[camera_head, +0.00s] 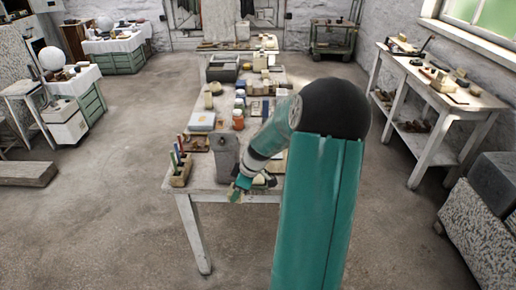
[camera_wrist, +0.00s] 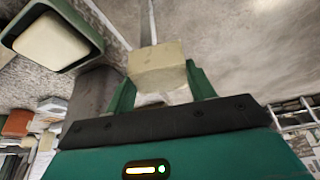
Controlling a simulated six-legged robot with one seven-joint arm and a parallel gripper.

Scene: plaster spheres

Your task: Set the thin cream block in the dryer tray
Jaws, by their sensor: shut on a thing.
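My gripper (camera_wrist: 159,84) has its green fingers on either side of a cream block (camera_wrist: 157,64) in the wrist view and is shut on it. In the head view my gripper (camera_head: 237,190) is low at the near edge of the long worktable, beside a grey upright block. Its held block is too small there to make out clearly. A green tray (camera_wrist: 89,31) with another pale cream block (camera_wrist: 50,41) in it shows at upper left in the wrist view, apart from the held block. I cannot tell whether it is the dryer tray.
The worktable (camera_head: 206,187) is crowded with jars, boxes and blocks. The grey upright block (camera_head: 226,158) and a wooden holder with coloured sticks (camera_head: 180,170) stand near its front. A side bench (camera_head: 450,98) is at right.

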